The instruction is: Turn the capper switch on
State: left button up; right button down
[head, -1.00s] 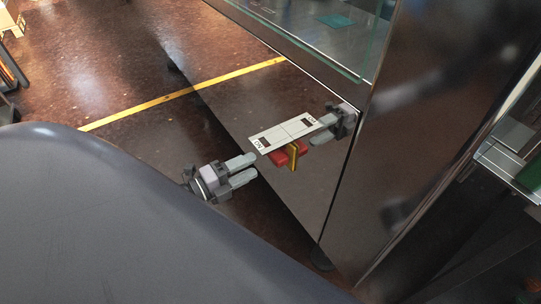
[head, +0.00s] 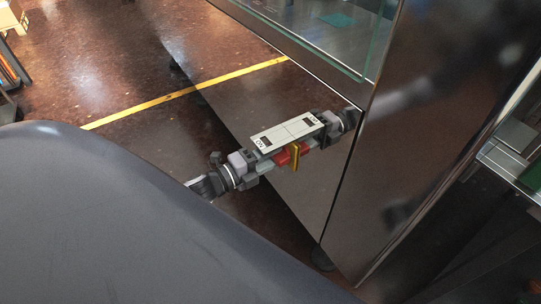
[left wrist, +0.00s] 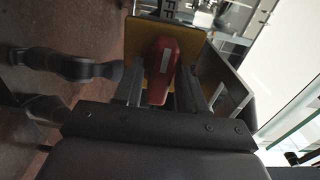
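The capper switch is a red knob (head: 282,158) on a yellow plate (head: 295,156), under a white label plate (head: 287,133) on the dark glossy panel. My left gripper (head: 266,166) reaches it from the left, its fingers level with the knob. In the left wrist view the red knob (left wrist: 161,70) points toward me between the two fingers (left wrist: 160,88), with a slim gap on the sides; the gripper looks open around it. The yellow plate (left wrist: 135,42) is behind it. The gripper shape right of the switch looks like my left gripper's reflection. My right gripper is not in view.
The machine's glossy dark panel (head: 225,75) surrounds the switch, with a glass-edged top above. A machine foot (head: 321,258) stands at the panel's lower corner. A yellow stripe (head: 150,103) crosses the brown floor.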

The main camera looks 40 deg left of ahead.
pick_arm(q)
grip_shut()
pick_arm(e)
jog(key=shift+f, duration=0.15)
pick_arm(q)
jog(key=m+b, duration=1)
jog(key=m, duration=0.8)
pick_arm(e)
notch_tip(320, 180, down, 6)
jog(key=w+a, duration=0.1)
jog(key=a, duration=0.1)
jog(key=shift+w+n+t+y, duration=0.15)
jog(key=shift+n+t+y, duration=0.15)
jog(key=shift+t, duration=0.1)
